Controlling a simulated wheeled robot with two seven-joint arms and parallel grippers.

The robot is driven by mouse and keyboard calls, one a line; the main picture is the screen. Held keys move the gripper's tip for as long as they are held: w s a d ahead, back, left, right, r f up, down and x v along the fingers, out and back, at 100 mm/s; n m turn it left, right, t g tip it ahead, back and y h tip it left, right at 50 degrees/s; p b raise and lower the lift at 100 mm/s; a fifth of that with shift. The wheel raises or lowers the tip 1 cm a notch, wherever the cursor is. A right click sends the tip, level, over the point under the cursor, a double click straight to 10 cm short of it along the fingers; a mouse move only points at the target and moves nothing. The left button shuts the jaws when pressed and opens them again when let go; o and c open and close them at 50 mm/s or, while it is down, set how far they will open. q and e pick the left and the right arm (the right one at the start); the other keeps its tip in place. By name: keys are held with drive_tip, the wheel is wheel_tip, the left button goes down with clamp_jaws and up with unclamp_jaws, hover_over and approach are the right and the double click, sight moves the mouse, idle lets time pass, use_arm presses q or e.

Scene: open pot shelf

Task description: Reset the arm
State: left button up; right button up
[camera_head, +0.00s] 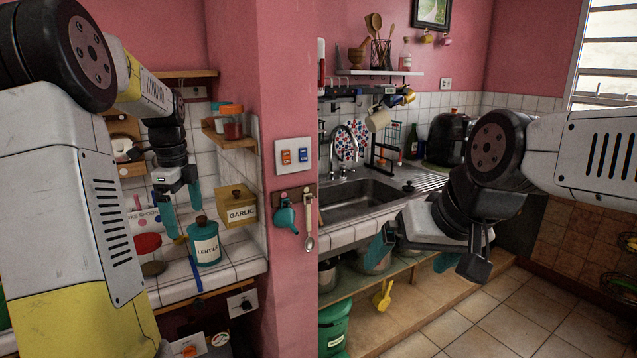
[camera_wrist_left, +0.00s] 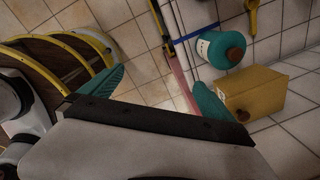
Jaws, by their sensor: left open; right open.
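My left gripper (camera_head: 182,208) is open, with its teal fingers pointing down above the tiled counter at the left. It is empty and appears close to a teal-lidded LENTIL canister (camera_head: 204,246). In the left wrist view the open fingers (camera_wrist_left: 158,88) are apart with floor tiles between them. The canister (camera_wrist_left: 213,48) and a yellow GARLIC box (camera_wrist_left: 252,92) lie beyond the right-hand finger. My right gripper (camera_head: 412,256) is open and empty, low in front of the sink counter. Its arm comes in from the right and covers part of it.
A pink wall column (camera_head: 291,80) stands between my arms, with a teal cup and spoon hanging on it. The sink (camera_head: 350,202) is behind my right gripper. Metal pots (camera_head: 375,260) stand on the open shelf below. The floor (camera_head: 510,315) at lower right is clear.

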use_arm(q)
drive_tip(key=s+d+r+n+t, duration=0.2)
drive_tip(key=s+d+r+n, duration=0.4)
drive_tip(key=s+d+n, duration=0.3)
drive_tip(key=s+d+f+n+t+h, duration=0.1)
drive_tip(key=s+d+n, duration=0.3)
drive_tip(key=s, duration=0.3)
drive_tip(key=s+d+f+n+t+h, duration=0.1)
drive_tip(key=s+d+n+t, duration=0.1)
drive_tip(key=s+d+n, duration=0.2)
drive_tip(key=s+n, duration=0.1)
drive_tip(key=s, duration=0.2)
drive_tip(key=shift+d+f, duration=0.2)
drive_tip(key=shift+f, duration=0.05)
